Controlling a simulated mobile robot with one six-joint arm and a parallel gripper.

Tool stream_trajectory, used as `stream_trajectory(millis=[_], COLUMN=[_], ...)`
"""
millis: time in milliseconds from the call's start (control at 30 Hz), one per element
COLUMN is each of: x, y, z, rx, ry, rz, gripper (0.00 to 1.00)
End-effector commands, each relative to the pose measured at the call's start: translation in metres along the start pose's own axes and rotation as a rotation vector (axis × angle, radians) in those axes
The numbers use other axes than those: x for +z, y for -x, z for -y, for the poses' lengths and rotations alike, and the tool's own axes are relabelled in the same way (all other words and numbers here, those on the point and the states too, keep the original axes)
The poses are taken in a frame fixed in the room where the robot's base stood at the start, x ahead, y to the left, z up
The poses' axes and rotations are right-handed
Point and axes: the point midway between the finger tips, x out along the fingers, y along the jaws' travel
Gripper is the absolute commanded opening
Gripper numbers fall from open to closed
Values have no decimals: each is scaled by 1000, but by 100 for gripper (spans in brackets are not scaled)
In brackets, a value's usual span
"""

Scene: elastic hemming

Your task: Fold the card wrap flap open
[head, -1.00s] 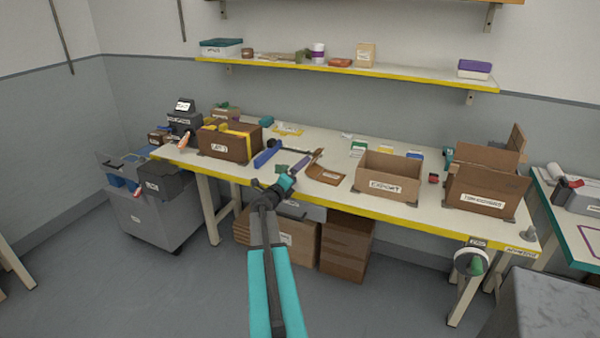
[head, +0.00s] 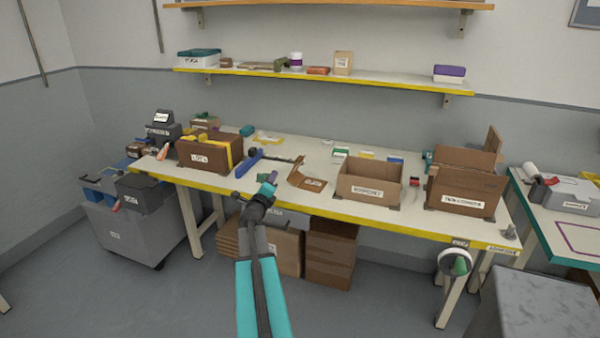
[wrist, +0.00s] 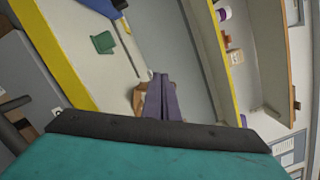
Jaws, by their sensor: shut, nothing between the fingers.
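The card wrap (head: 312,183) is a brown piece with a white label, lying on the workbench left of an open carton. A narrow brown flap (head: 297,164) stands raised at its left side. My gripper (head: 271,178), with purple fingers, is shut and empty, left of the wrap and apart from it in the head view. In the wrist view, the shut fingers (wrist: 160,98) partly cover brown card (wrist: 138,100) behind them, probably the wrap. I cannot tell how far they are from it.
The open carton (head: 368,190) stands right of the wrap, a taller box (head: 465,195) beyond it. A brown box with yellow strips (head: 205,155) and a blue tool (head: 247,163) lie to the left. Shelves hang above; the bench has a yellow front edge (head: 350,217).

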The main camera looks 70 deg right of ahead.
Motion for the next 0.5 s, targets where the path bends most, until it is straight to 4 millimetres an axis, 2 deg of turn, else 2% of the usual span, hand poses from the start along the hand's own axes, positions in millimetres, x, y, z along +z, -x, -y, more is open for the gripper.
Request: stream_trajectory(millis=[33,300,500], x=[-12,-58,-81], y=[5,6,0], z=[0,21,30], rx=[2,-14,-34], ry=[11,91,93], rz=[19,46,21], gripper=[0,0,0])
